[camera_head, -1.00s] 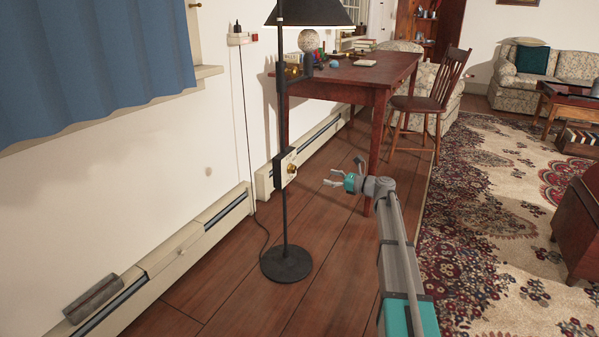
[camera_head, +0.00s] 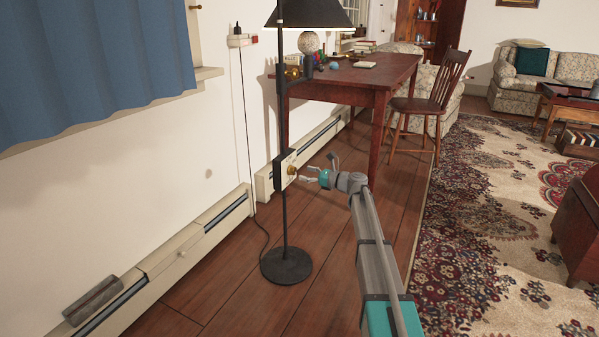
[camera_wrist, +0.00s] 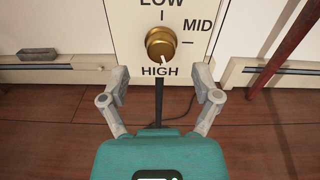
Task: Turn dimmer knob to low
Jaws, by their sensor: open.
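The brass dimmer knob (camera_wrist: 161,43) sits on a cream plate (camera_wrist: 117,25) marked LOW at the top, MID at the right and HIGH at the bottom. A white pointer on the knob points down toward HIGH. In the head view the knob (camera_head: 291,170) is on the black floor lamp's pole (camera_head: 284,215). My gripper (camera_head: 307,174) is just right of the knob, pointing at it. In the wrist view my gripper (camera_wrist: 160,88) is open, its fingers apart below and to either side of the knob, with nothing between them. I see no contact with the knob.
A wooden desk (camera_head: 350,80) with small items stands behind the lamp, with a chair (camera_head: 425,100) beside it. The lamp's round base (camera_head: 286,266) stands on the wood floor. A baseboard heater (camera_head: 180,250) runs along the left wall. A patterned rug (camera_head: 480,250) lies at right.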

